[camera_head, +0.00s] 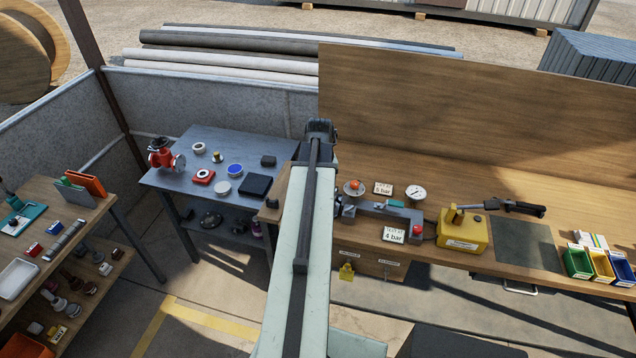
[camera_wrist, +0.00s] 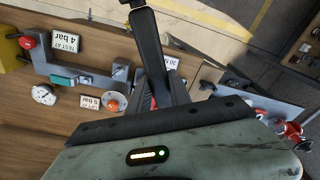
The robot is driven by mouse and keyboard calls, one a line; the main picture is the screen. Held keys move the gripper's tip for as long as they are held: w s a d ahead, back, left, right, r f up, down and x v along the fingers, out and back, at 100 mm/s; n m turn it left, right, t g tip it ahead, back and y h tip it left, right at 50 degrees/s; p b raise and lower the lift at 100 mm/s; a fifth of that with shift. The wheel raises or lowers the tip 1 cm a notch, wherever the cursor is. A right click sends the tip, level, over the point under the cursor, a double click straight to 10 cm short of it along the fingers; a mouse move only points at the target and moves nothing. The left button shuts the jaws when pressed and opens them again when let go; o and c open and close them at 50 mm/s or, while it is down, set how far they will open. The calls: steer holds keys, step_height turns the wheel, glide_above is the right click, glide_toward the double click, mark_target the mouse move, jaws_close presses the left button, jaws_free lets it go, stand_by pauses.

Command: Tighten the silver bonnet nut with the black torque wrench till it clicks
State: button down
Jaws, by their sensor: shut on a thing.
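My gripper (camera_wrist: 158,98) is shut on a long black tool, taken to be the torque wrench (camera_wrist: 148,48), in the wrist view. The wrench reaches away from the jaws toward the top edge. In the head view my arm reaches up the middle, and the dark gripper end (camera_head: 320,128) lies near the gap between the blue-grey table and the wooden bench. I cannot pick out the silver bonnet nut. A grey vise-like fixture (camera_head: 376,211) stands on the bench, just right of my arm. A red valve (camera_head: 162,157) with a black handwheel stands on the blue-grey table.
The blue-grey table (camera_head: 215,135) also holds rings, small parts and a black pad. The wooden bench (camera_head: 400,165) carries a gauge (camera_head: 415,193), a yellow box (camera_head: 463,232), cards and coloured bins (camera_head: 600,264). A tall wooden board backs it. Shelves stand at left.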

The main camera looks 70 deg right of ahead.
steer(key=shift+f+b, duration=2.65)
